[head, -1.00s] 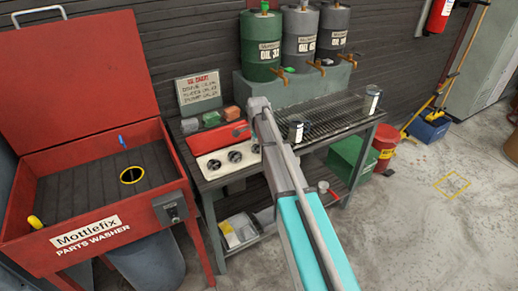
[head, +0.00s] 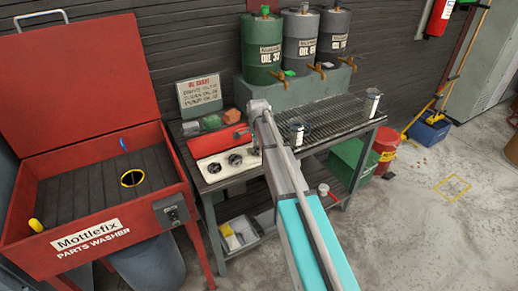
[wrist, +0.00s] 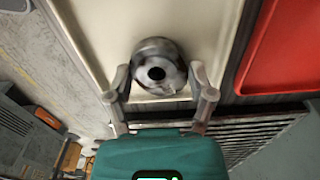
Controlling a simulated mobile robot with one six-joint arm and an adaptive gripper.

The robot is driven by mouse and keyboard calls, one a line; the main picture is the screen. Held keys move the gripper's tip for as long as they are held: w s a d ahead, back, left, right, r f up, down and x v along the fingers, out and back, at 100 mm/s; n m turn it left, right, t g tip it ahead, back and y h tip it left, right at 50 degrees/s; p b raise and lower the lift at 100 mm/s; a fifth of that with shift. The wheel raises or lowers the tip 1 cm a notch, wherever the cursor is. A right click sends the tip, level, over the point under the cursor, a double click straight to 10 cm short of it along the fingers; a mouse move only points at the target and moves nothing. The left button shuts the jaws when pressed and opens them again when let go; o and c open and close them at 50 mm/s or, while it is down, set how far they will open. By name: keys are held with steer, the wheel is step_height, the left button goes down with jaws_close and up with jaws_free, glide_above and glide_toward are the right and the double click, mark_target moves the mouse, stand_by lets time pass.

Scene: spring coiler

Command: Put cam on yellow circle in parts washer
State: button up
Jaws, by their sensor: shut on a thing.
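My gripper (wrist: 159,78) is shut on a dark metal cam (wrist: 157,52) with a round hole, at the edge of a cream tray (wrist: 97,30). Whether this cam is lifted off the tray cannot be told. In the head view two more cams (head: 214,168) and (head: 235,160) sit on the tray (head: 206,179); my arm hides most of the gripper and the held cam. The red parts washer (head: 45,255) stands open at the left. The yellow circle (head: 122,181) lies on its dark slatted floor and looks empty.
A red lid or case (head: 214,141) lies behind the tray. Oil drums (head: 262,55) stand at the back of the bench. A blue item (head: 124,144) and a yellow-tipped nozzle (head: 35,225) are in the washer. Open space lies above the washer basin.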

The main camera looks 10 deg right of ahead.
steer(key=shift+r+p, duration=1.3)
steer(key=shift+r, duration=0.15)
steer(key=s+r+p, duration=0.9)
steer(key=s, duration=0.5)
steer(key=shift+a+r+p, duration=0.3)
steer(key=shift+a+r, duration=0.05)
